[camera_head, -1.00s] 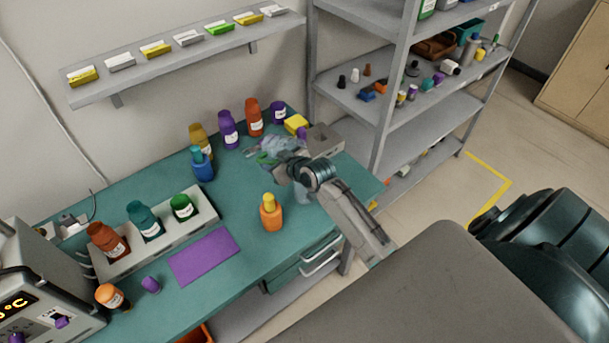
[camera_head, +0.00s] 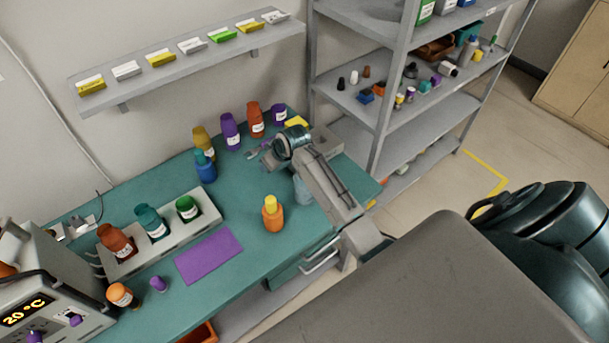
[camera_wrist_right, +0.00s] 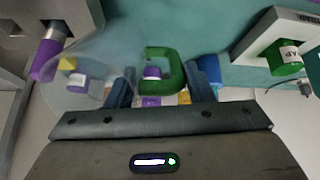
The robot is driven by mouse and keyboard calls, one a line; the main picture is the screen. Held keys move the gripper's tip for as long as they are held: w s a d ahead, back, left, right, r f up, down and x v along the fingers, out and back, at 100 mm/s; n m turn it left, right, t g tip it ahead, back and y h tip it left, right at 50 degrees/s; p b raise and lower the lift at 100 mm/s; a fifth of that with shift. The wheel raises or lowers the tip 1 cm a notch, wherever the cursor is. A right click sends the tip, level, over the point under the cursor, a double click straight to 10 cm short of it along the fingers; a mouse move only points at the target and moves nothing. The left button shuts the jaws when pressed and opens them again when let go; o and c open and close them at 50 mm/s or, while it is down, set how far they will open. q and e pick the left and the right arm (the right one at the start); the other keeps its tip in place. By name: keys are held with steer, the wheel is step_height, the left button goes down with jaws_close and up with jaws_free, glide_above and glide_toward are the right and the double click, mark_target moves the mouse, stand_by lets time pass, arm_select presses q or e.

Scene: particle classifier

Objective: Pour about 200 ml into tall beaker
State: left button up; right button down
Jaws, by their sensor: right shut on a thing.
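My right gripper (camera_wrist_right: 160,92) is shut on a green handle (camera_wrist_right: 178,68). A clear, see-through vessel (camera_wrist_right: 85,85) shows beside the handle in the wrist view and appears tilted; its contents are hard to make out. In the head view my right gripper (camera_head: 258,150) is above the back right of the teal bench, and my arm mostly hides what it holds. A clear beaker (camera_head: 303,190) stands on the bench, partly behind my right arm; I cannot tell its fill level. My left gripper is out of view.
An orange bottle with a yellow cap (camera_head: 272,214) stands near the front edge. A blue bottle (camera_head: 205,168) and several coloured bottles stand at the back. A white rack (camera_head: 165,240) of bottles and a purple mat (camera_head: 208,257) are at left. A grey block (camera_head: 325,140) is at back right.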

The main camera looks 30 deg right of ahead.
steer(key=shift+w, duration=0.1)
steer(key=w+g, duration=0.2)
steer(key=w+r+g, duration=0.1)
steer(key=g, duration=0.1)
steer(key=shift+w+a+h, duration=0.15)
steer(key=shift+a+h, duration=0.15)
steer(key=shift+h, duration=0.1)
steer(key=shift+w+r+g, duration=0.35)
steer(key=shift+w+g, duration=0.3)
steer(key=shift+g, duration=0.45)
steer(key=shift+a, duration=0.1)
